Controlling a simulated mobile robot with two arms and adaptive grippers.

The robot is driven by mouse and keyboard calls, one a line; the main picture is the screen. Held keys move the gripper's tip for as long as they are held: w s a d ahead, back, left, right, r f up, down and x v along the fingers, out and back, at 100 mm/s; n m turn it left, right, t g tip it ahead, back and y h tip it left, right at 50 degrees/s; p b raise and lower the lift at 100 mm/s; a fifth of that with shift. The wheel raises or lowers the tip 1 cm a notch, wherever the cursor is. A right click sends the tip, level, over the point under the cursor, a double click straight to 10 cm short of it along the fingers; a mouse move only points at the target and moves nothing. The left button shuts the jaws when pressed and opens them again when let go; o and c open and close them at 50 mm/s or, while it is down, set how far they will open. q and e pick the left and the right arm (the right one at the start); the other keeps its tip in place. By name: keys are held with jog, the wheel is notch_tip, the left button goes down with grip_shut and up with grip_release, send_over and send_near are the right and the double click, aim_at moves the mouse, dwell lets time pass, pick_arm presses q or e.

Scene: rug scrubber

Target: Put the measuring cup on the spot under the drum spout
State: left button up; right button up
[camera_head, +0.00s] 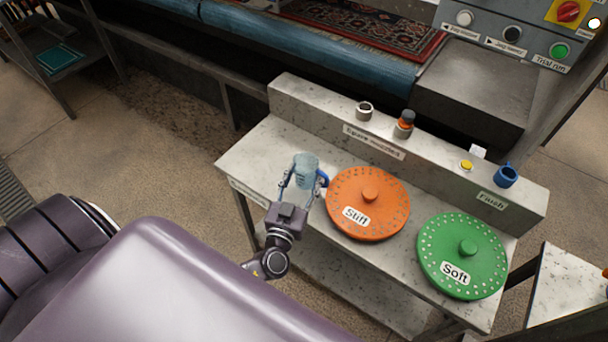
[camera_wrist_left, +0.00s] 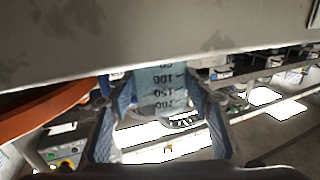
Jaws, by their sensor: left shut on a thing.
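The measuring cup (camera_head: 306,170) is a clear bluish cup with printed graduations, over the left part of the speckled bench top (camera_head: 262,153). My left gripper (camera_head: 305,181) is shut on the cup, with a finger on either side. In the left wrist view the cup (camera_wrist_left: 160,88) shows its scale between the two blue finger pads, close to the grey bench surface (camera_wrist_left: 150,35). I cannot tell whether its base touches the bench. I cannot make out the drum spout or the spot under it. My right gripper is not in view.
An orange "Stiff" disc (camera_head: 368,203) lies just right of the cup, a green "Soft" disc (camera_head: 462,255) farther right. The raised back ledge (camera_head: 300,103) carries small fittings and a blue cup (camera_head: 506,176). A patterned rug (camera_head: 375,22) and control panel (camera_head: 520,32) are behind.

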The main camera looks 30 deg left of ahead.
pick_arm(q)
jog(key=shift+f, duration=0.15)
jog(key=o, duration=1.1)
